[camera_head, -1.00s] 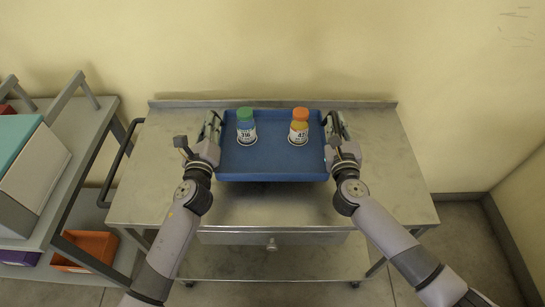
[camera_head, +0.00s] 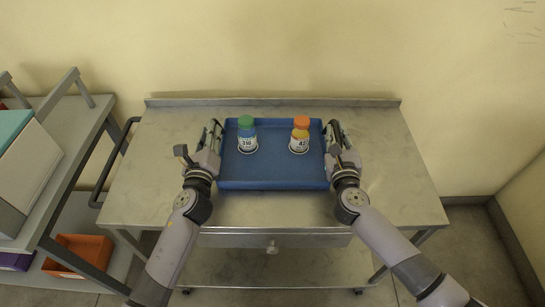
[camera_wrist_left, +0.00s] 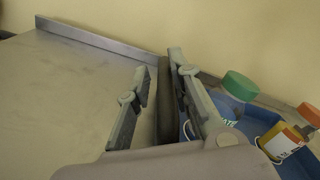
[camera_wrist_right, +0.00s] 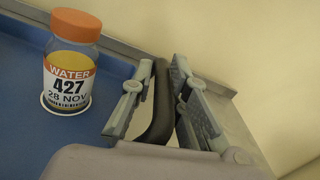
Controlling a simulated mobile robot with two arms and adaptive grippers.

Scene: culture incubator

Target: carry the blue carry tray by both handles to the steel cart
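The blue carry tray (camera_head: 272,184) is over the top of the steel cart (camera_head: 150,190) and appears to rest flat on it. A green-capped bottle (camera_head: 247,136) and an orange-capped bottle (camera_head: 299,137) stand upright in it. My left gripper (camera_wrist_left: 160,95) is at the tray's left side, with the dark left handle (camera_wrist_left: 170,112) between its fingers and a gap on one side. My right gripper (camera_wrist_right: 160,95) straddles the dark right handle (camera_wrist_right: 158,112), with gaps beside it. Both grippers look open around the handles.
A grey shelf cart (camera_head: 70,135) with a white and teal box (camera_head: 25,165) and an orange bin (camera_head: 80,255) stands at the left. The steel cart has a raised back edge (camera_head: 270,102) by the wall. Its top is clear on both sides of the tray.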

